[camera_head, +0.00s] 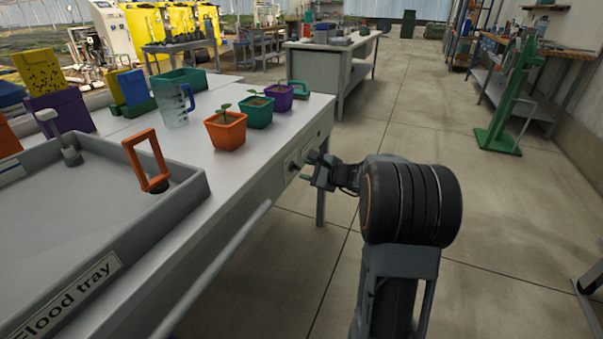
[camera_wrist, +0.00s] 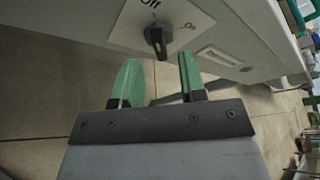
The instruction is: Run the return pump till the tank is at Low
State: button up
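A black rotary switch (camera_wrist: 157,40) sits on a pale plate (camera_wrist: 125,28) marked "Off" and "On" on the bench side. Its pointer seems to face "Off". My gripper (camera_wrist: 160,75) has its two green fingers apart and empty, just short of the switch; neither finger visibly touches it. In the head view my gripper (camera_head: 308,167) is at the bench's right side panel, and the switch is small there. The grey flood tray (camera_head: 190,204) lies on the bench at left. No tank level mark is readable in either view.
An orange handle (camera_head: 133,158) stands in the tray. Potted seedlings in orange (camera_head: 226,132), green (camera_head: 256,113) and purple (camera_head: 280,98) pots and a clear blue jug (camera_head: 173,108) stand on the bench. Floor right of the bench is clear; a green stand (camera_head: 508,95) is farther back.

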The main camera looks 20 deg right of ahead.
aim_at(299, 168)
jog(key=shift+x, duration=1.55)
grip_shut()
